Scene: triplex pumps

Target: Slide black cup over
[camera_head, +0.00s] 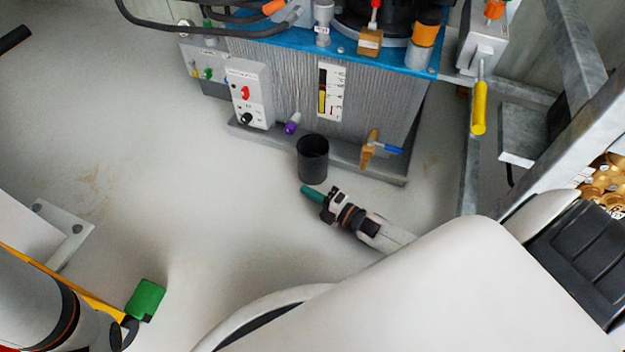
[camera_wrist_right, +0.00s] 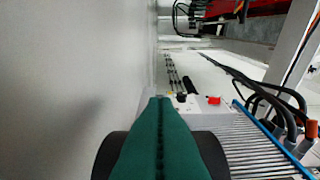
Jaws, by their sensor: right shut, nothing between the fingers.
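The black cup (camera_head: 312,160) is a dark open-topped cylinder on the pale floor, in front of the grey ribbed tank. My right gripper (camera_head: 312,193) has teal fingers, shut and empty, just below the cup in the head view. In the right wrist view the closed fingers (camera_wrist_right: 160,140) cover the middle of the cup, whose dark sides (camera_wrist_right: 212,155) show on both sides. I cannot tell whether the fingertips touch it.
The ribbed tank (camera_head: 290,90) stands on a grey base tray (camera_head: 375,172) behind the cup. A brass tap with a blue handle (camera_head: 387,148) sticks out right of the cup. A metal frame (camera_head: 468,160) stands farther right. The floor (camera_head: 190,190) at left is clear.

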